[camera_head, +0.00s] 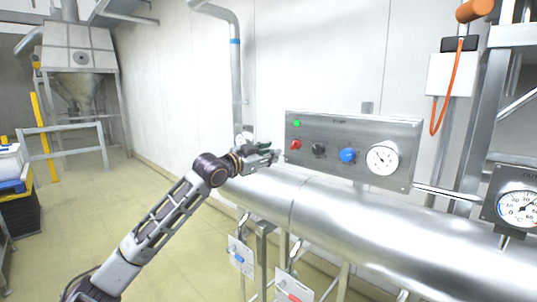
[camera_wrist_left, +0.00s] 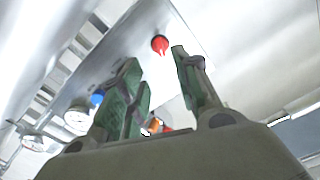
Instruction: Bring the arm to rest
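My left arm reaches in from the lower left in the head view. Its gripper (camera_head: 268,154) is just left of the steel control panel (camera_head: 338,172), above the big pipe. In the left wrist view the two green-padded fingers of the gripper (camera_wrist_left: 160,80) stand apart, with no object held between their tips. The panel's red knob (camera_head: 295,145) shows beyond the fingertips in the wrist view (camera_wrist_left: 160,44), apart from them. My right gripper is not in view.
The panel carries a green light (camera_head: 296,123), a black knob (camera_head: 318,149), a blue knob (camera_head: 347,155) and a gauge (camera_head: 382,158). The shiny pipe (camera_head: 370,220) runs below, with tags (camera_head: 240,256) hanging under it. Open floor (camera_head: 100,205) lies to the left.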

